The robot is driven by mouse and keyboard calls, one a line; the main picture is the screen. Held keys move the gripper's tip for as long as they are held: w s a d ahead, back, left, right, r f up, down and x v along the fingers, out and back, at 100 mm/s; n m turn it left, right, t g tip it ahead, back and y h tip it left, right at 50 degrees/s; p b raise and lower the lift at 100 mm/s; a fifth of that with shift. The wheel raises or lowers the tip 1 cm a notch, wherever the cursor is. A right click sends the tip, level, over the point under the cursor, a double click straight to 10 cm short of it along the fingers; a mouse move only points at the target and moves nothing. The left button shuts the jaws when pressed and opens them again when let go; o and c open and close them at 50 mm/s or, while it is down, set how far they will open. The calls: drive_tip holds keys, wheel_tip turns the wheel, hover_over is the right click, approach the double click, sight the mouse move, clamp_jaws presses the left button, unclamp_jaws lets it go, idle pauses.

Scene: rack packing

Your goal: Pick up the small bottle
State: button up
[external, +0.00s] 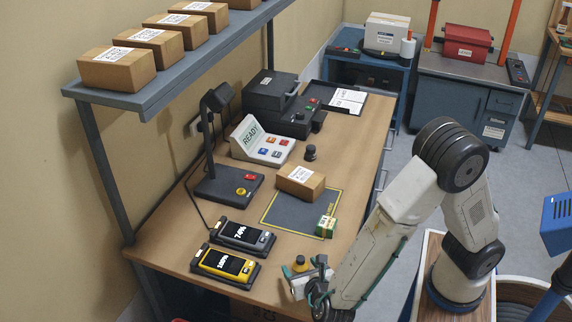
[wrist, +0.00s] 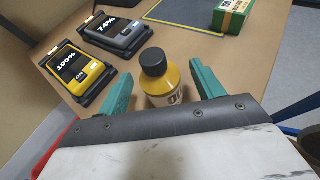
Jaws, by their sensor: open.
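The small bottle (wrist: 163,87) stands upright on the wooden table, with a yellow body, a pale label and a black cap. In the wrist view it is between the two green fingers of my gripper (wrist: 163,92). The fingers are open, with a visible gap on each side of the bottle. In the external view my gripper (external: 309,272) is low over the table's near edge. A yellow shape with a dark top, probably the bottle (external: 300,264), shows beside it there, partly hidden by the gripper.
A yellow handheld device (external: 226,264) and a grey one (external: 242,236) sit in docks to the left. A green box (external: 325,227) and a cardboard box (external: 300,182) are on or by the dark mat (external: 285,215). A lamp (external: 228,185) stands behind. Bare tabletop lies between docks and gripper.

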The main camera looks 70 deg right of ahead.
drive_tip(key=shift+w+d+f, duration=0.2)
drive_tip(key=shift+w+d, duration=0.05)
drive_tip(key=shift+d, duration=0.1)
drive_tip(key=c, duration=1.2)
drive_tip(key=shift+o, duration=0.4)
